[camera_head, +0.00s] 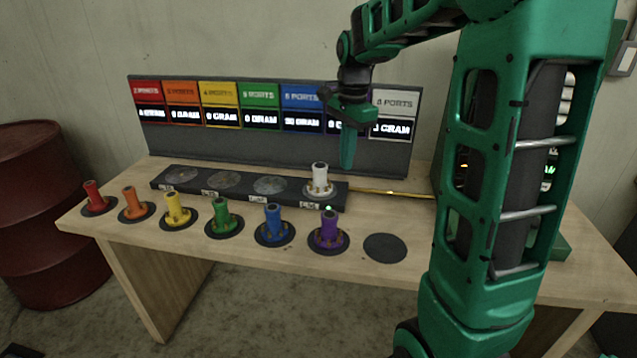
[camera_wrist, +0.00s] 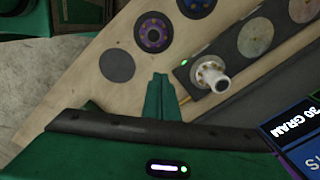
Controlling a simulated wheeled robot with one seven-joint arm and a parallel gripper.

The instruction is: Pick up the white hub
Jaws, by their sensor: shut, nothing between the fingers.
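The white hub (camera_head: 319,180) stands upright on the rightmost round pad of the dark scale bar (camera_head: 225,193) on the table. In the wrist view the white hub (camera_wrist: 212,75) sits on the bar, right of my fingers. My gripper (camera_head: 347,165) is above the table, behind and a little right of the hub in the head view, with its fingers pointing down. In the wrist view my gripper (camera_wrist: 161,82) has its green fingertips together, empty and apart from the hub.
A row of coloured hubs stands on dark round pads along the table front; the purple hub (camera_head: 328,231) is nearest the white one. An empty pad (camera_head: 385,248) lies to its right. A display panel (camera_head: 270,145) stands behind. A red barrel (camera_head: 40,215) is at left.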

